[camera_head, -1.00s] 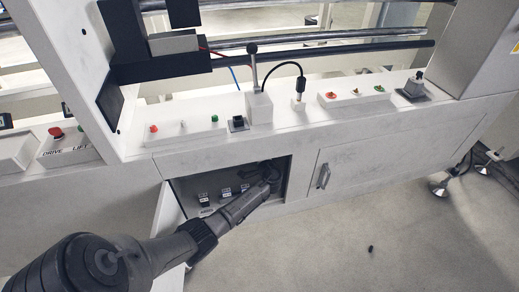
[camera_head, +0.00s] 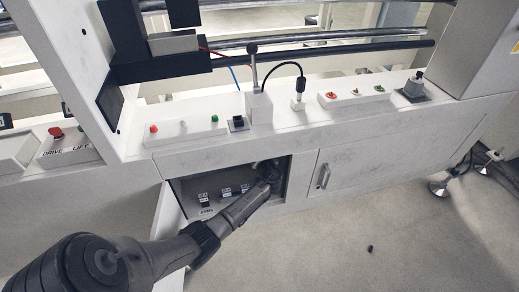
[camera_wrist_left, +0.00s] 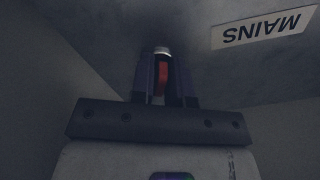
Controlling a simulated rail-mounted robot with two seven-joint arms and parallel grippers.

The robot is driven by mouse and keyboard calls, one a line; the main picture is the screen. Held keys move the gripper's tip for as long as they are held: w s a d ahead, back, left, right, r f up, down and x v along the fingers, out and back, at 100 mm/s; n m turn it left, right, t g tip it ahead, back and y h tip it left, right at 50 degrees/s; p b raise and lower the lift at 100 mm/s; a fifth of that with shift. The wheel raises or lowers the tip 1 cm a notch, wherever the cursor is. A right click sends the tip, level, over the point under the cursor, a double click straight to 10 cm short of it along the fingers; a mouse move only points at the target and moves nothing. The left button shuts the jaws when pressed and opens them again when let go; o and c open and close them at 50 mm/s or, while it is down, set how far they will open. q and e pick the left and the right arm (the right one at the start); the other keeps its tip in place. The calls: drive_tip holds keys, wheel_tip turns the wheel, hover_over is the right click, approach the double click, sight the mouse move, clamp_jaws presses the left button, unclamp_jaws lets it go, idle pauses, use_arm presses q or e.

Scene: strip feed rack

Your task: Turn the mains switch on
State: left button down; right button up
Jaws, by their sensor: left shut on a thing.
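The mains switch (camera_wrist_left: 163,76) shows as a red part with a pale end, between my left fingers in the left wrist view. A white label reading MAINS (camera_wrist_left: 262,28) is upside down on the panel beside it. My left gripper (camera_wrist_left: 165,68) is shut on the switch, one dark finger on each side. In the head view my left gripper (camera_head: 268,168) is inside the open cabinet compartment (camera_head: 180,190), at its upper right. There the gripper and shadow hide the switch. The switch's exact position cannot be read. My right gripper is not in view.
Several small breaker switches (camera_head: 226,192) sit in the compartment left of my gripper. The open door (camera_head: 168,215) hangs at its left edge. A closed door with a handle (camera_head: 323,176) is to the right. Buttons and a lever (camera_head: 254,70) stand on the ledge above.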

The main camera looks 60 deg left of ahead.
use_arm(q)
drive_tip(key=n, duration=0.5)
drive_tip(key=shift+n, duration=0.3)
idle(0.5)
drive_tip(key=c, duration=1.2)
unclamp_jaws()
drive_tip(key=shift+c, duration=0.2)
drive_tip(key=shift+d, duration=0.15)
drive_tip(key=shift+s+d+r+p, duration=0.1)
drive_tip(key=shift+d+p, duration=0.2)
drive_tip(key=p+v, duration=0.4)
drive_tip(key=v, duration=0.9)
